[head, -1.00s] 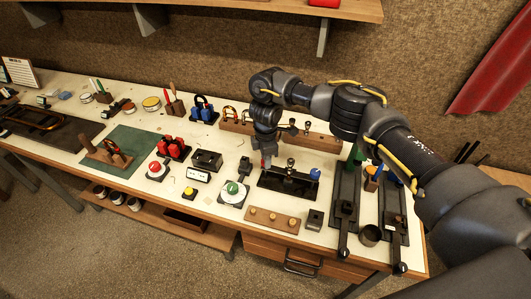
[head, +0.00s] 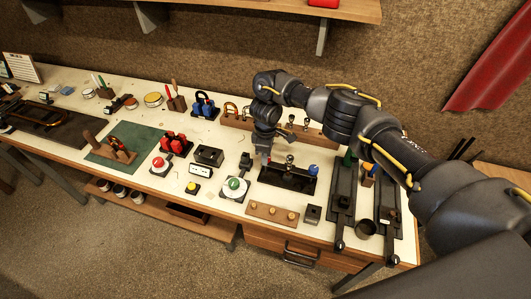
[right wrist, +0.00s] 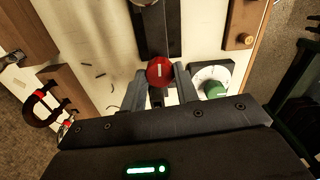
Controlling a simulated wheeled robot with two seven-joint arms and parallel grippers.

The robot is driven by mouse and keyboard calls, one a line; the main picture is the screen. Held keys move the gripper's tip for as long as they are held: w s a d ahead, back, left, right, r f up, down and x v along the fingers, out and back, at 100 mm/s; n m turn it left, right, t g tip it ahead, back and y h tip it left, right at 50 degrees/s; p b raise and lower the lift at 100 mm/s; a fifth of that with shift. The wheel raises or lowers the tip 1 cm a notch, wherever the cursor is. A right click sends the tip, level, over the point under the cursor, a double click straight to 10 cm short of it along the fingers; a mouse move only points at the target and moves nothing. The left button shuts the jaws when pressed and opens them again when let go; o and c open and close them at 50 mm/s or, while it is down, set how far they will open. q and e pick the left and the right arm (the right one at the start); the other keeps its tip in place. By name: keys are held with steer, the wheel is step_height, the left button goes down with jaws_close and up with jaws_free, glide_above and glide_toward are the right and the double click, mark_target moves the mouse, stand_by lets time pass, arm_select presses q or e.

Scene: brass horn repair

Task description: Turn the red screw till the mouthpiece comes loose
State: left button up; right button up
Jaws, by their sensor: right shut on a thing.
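The red screw (right wrist: 160,71) has a round head with a pale line across it, and it sits between my right fingertips in the right wrist view. My right gripper (right wrist: 159,82) is shut on it. In the head view, my right gripper (head: 265,156) points down at the left end of a black fixture (head: 292,184) and mostly hides the red screw. A blue knob (head: 313,170) is at the fixture's right end. A small metallic piece (head: 290,160) stands at its middle; I cannot tell whether it is the mouthpiece. My left gripper is not in view.
A green-knobbed dial (head: 234,184) stands left of the fixture. A wooden block with pegs (head: 272,213) lies in front. Two long black tools (head: 342,205) lie to the right. A wooden rack (head: 237,121) stands behind. Bare white bench shows in the gaps.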

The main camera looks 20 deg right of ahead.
steer(key=shift+w+r, duration=0.15)
steer(key=o, duration=1)
steer(key=shift+c, duration=0.2)
steer(key=shift+r, duration=0.35)
step_height(320, 180, up, 10)
steer(key=shift+p, duration=0.3)
steer(key=shift+f, duration=0.1)
